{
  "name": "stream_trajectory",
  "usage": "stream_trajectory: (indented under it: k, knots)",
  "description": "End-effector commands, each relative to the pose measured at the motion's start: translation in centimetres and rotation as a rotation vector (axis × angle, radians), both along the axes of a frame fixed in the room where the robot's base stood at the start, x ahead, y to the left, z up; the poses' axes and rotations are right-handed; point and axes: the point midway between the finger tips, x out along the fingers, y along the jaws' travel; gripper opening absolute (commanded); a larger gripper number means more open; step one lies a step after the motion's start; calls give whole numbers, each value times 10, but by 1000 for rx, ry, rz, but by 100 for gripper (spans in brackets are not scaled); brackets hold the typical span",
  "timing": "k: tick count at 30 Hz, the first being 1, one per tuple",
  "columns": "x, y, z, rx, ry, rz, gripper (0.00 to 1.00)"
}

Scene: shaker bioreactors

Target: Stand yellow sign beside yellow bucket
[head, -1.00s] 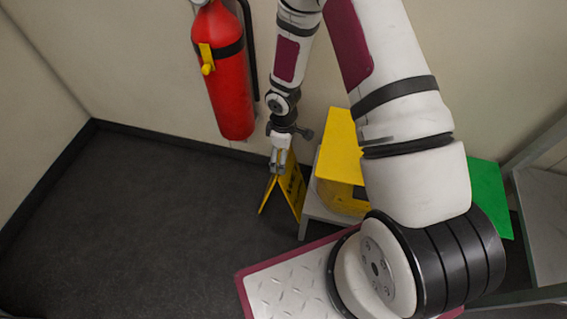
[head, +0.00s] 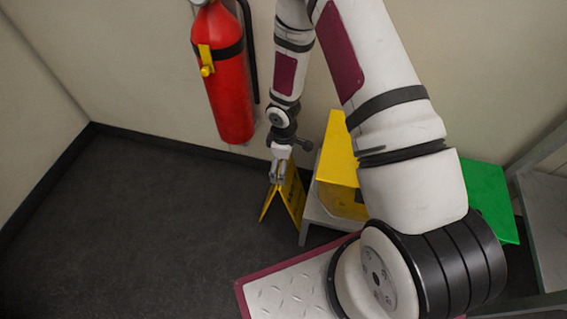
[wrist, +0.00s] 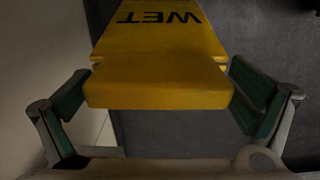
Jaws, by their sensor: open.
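The yellow sign (head: 291,196) stands upright on the dark floor like a tent, its two panels spread. It is just left of the low grey stand that bears the yellow bucket (head: 341,200). The bucket is partly hidden by my arm. My gripper (head: 278,181) is at the top of the sign. In the wrist view the sign's top edge (wrist: 158,92) lies between the two green-padded fingers, with a gap on each side, and the word "WET" shows upside down. The fingers are open and do not appear to touch the sign.
A red fire extinguisher (head: 224,80) hangs on the wall, left of my arm. A green object (head: 487,198) and a grey shelf frame (head: 545,215) are to the right. The dark floor (head: 130,230) to the left is clear.

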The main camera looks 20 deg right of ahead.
Motion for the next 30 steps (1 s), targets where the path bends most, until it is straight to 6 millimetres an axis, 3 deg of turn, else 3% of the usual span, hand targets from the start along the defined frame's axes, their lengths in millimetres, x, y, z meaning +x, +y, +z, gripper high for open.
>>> stream_trajectory:
  k: [7, 21, 30]
  knots:
    - [1, -1, 17, 0, -1, -2, 100]
    - [0, -1, 107, -1, -1, -2, 100]
    - [0, 0, 123, 0, 1, -1, 100]
